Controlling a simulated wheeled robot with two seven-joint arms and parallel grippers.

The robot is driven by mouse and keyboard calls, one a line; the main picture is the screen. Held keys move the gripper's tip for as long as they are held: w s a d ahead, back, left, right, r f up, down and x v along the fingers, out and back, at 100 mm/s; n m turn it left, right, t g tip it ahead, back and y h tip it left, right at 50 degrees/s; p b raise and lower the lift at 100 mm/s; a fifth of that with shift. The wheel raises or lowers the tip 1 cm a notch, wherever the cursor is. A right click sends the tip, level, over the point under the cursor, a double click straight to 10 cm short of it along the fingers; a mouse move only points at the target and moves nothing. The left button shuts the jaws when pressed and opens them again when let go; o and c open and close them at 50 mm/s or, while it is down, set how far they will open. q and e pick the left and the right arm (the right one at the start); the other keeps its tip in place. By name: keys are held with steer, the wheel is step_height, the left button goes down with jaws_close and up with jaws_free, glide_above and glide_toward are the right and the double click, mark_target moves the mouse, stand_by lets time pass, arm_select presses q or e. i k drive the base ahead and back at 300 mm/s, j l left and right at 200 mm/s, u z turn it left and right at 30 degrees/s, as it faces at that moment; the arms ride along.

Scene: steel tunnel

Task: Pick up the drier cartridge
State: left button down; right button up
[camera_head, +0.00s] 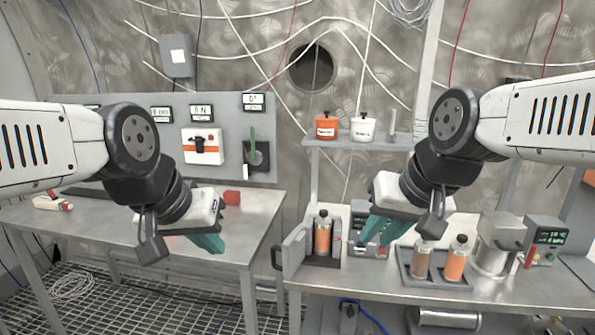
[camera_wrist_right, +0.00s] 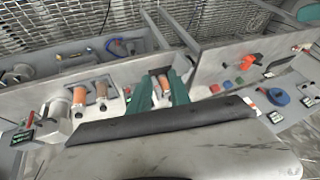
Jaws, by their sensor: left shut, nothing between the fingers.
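Several cartridge-like cylinders with orange bands are in view; I cannot tell by label which is the drier cartridge. One cylinder (camera_head: 322,236) stands upright in an open grey housing (camera_head: 295,249). A brownish cylinder (camera_head: 421,260) and an orange one (camera_head: 457,260) stand in a grey tray (camera_head: 434,281). My right gripper (camera_head: 382,232) is open and empty, above the bench between housing and tray. In the right wrist view the housed cylinder (camera_wrist_right: 161,84) appears between its teal fingers (camera_wrist_right: 162,92), apart from them. My left gripper (camera_head: 209,243) is shut and empty at the left table.
A shelf (camera_head: 352,144) with an orange pot (camera_head: 326,127) and a white pot (camera_head: 363,127) is above the bench. A grey device with a display (camera_head: 545,239) stands at right. A red object (camera_head: 231,197) lies on the left table. A gap separates the tables.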

mark_target(322, 223)
steer(key=z, duration=0.55)
steer(key=i+j+z, duration=0.25)
steer(key=j+z, duration=0.2)
steer(key=j, duration=0.2)
steer(key=i+j+z, duration=0.1)
steer(key=j+z, duration=0.15)
steer(key=j, duration=0.15)
steer(key=k+j+z, duration=0.1)
steer(key=j, duration=1.05)
steer(key=k, duration=0.05)
